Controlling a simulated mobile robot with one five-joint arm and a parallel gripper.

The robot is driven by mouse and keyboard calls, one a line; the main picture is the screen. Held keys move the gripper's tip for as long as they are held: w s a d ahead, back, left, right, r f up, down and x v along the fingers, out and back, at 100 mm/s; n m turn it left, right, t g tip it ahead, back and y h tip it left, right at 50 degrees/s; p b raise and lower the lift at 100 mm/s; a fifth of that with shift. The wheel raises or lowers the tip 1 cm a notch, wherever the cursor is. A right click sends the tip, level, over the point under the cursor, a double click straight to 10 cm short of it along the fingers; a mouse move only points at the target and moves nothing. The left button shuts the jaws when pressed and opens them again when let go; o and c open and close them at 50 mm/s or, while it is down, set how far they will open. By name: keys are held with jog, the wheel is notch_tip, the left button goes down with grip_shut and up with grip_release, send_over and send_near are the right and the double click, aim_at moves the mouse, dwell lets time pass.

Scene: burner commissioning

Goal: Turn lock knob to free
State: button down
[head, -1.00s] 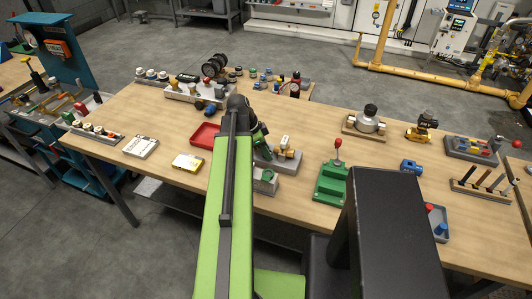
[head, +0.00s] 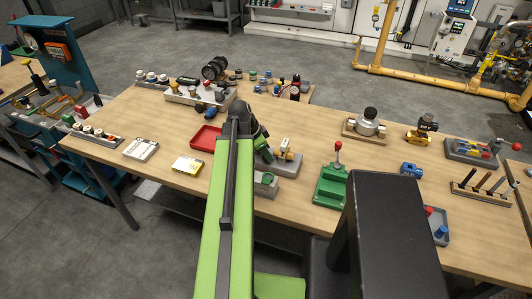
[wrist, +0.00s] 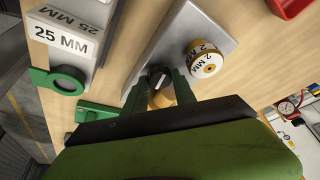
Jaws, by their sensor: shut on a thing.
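A small black knob (wrist: 157,71) shows in the wrist view on a grey metal plate (wrist: 196,24). My gripper (wrist: 160,84) has its two green fingers on either side of this knob and is shut on it. A white and brass dial marked "2 MM" (wrist: 204,59) stands beside the knob on the same plate. A yellowish part shows between the fingers below the knob. In the head view my gripper (head: 263,151) is low beside the grey fixture with the dial (head: 287,157); its fingertips and the knob cannot be made out there. The knob's lock marking is not readable.
A grey block marked "25 MM" (wrist: 66,35) with a green ring (wrist: 62,80) stands close by. A red tray (head: 206,136), a yellow-edged card (head: 187,164) and a green lever stand (head: 332,183) are around the arm. The table between fixture and lever stand is clear.

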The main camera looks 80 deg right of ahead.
jog(key=shift+s+a+n+t+h, duration=0.15)
jog(key=shift+n+t+h, duration=0.2)
jog(key=shift+n, duration=0.95)
jog(key=shift+s+a+n+t+h, duration=0.15)
jog(key=shift+n+t+h, duration=0.15)
jog(key=shift+n, duration=1)
jog(key=shift+w, duration=0.1)
jog(key=c, duration=1.3)
grip_release()
jog(key=shift+d, duration=0.1)
